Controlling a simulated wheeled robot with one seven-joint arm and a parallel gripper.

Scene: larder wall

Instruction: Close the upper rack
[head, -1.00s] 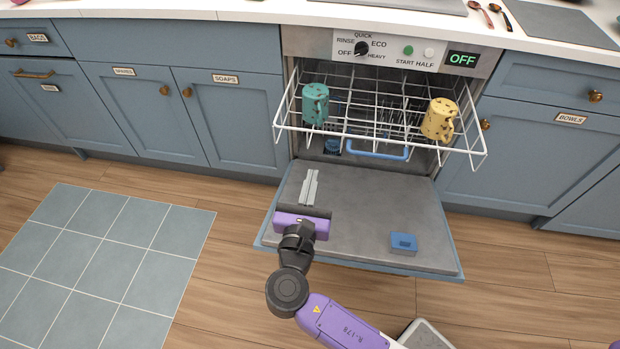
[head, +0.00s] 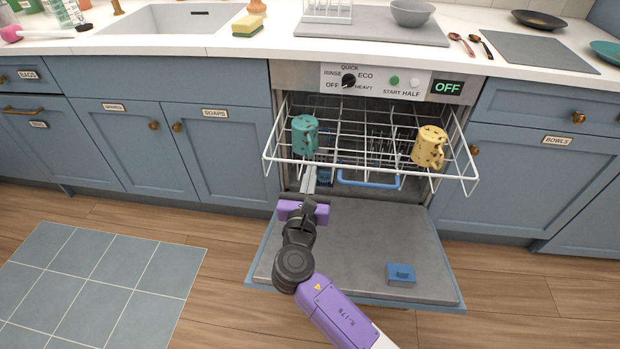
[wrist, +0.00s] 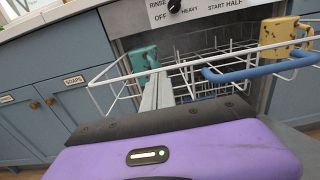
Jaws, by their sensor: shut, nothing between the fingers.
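The upper rack (head: 350,160) is a white wire rack, pulled out of the dishwasher above its lowered door. It has a blue handle (head: 368,181) at its front and holds a teal mug (head: 304,136) and a yellow mug (head: 428,147), both with dark spots. My gripper (head: 310,178) is shut and empty, with its fingertips close to the rack's front edge, left of the handle. In the wrist view the shut fingers (wrist: 157,92) reach up to the front wire of the rack (wrist: 190,64). I cannot tell whether they touch it.
The dishwasher door (head: 370,250) lies open below the rack, with a blue box-like piece (head: 400,273) on it. The control panel (head: 385,82) reads OFF. Blue cabinets (head: 140,150) flank the dishwasher. The counter above holds a sink and dishes.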

